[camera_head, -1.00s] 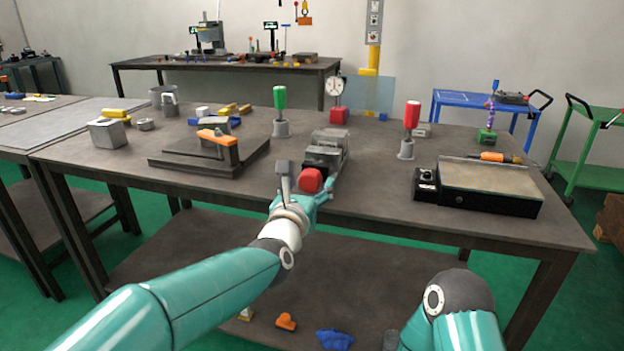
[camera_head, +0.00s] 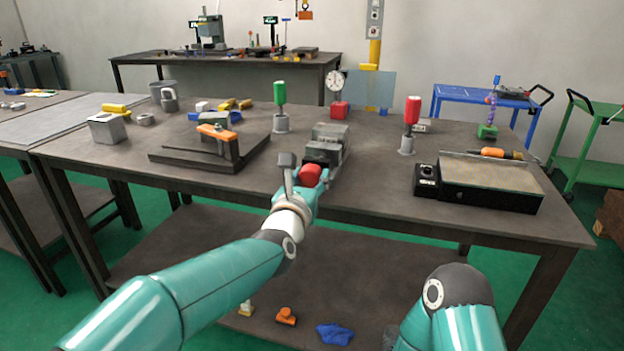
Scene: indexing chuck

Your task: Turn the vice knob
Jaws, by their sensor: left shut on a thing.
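The grey vice (camera_head: 328,146) sits near the middle of the front part of the table. Its red knob (camera_head: 310,174) faces me at the table's front edge. My left gripper (camera_head: 305,183) is at the knob, its fingers around the knob's sides, and is shut on it. The gripper's teal body and fingers hide part of the knob and the vice's front end. My right arm shows at the lower right, but its gripper is not in view.
A dark plate with an orange-handled clamp (camera_head: 214,131) lies left of the vice. Green-handled (camera_head: 280,92) and red-handled (camera_head: 411,111) tools stand behind it in grey holders. A box with a tan top (camera_head: 490,176) is at right.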

